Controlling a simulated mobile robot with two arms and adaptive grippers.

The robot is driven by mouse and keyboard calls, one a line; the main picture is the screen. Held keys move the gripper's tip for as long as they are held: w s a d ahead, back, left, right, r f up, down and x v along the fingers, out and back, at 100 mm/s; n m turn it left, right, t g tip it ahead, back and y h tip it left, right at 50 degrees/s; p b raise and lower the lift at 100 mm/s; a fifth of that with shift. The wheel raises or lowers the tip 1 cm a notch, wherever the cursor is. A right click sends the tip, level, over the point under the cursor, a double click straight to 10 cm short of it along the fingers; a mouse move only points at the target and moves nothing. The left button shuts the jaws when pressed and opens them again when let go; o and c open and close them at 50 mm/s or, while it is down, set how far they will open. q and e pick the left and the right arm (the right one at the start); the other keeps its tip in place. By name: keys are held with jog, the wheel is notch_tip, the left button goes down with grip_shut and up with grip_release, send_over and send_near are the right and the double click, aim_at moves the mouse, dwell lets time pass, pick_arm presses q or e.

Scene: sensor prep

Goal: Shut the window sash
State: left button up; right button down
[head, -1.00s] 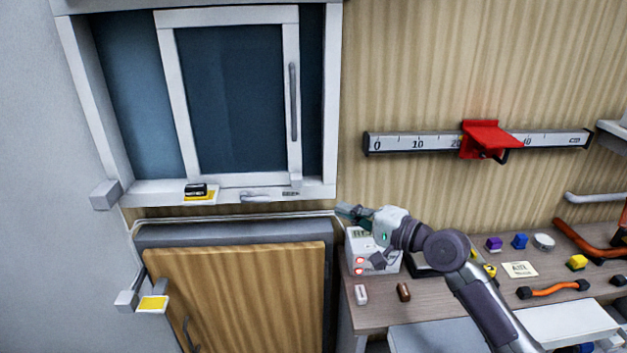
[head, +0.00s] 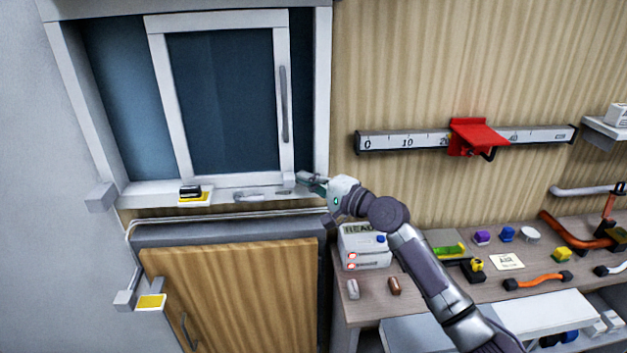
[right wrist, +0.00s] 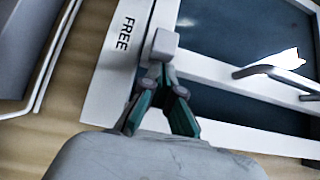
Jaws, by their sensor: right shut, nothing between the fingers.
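The white-framed window sash (head: 156,60) stands in the window opening, with dark glass to its left and a narrower dark strip between it and the right jamb. A grey vertical handle (head: 284,104) is on its right stile. A small pale block (head: 289,179) sits at its lower right corner. My right gripper (head: 303,179) is shut and empty, just right of this block. In the right wrist view my gripper (right wrist: 159,72) has its tips close to the block (right wrist: 165,45); I cannot tell whether they touch. My left gripper is not in view.
Below are a wooden door (head: 235,290) and, right, a workbench with a white box (head: 364,246) and several small things. A ruler rail (head: 400,141) crosses the wall.

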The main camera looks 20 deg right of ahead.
jog(key=p, duration=0.5)
send_near(226, 179)
jog(key=x, duration=0.6)
jog(key=shift+w+r, duration=0.1)
jog(key=shift+w, duration=0.05)
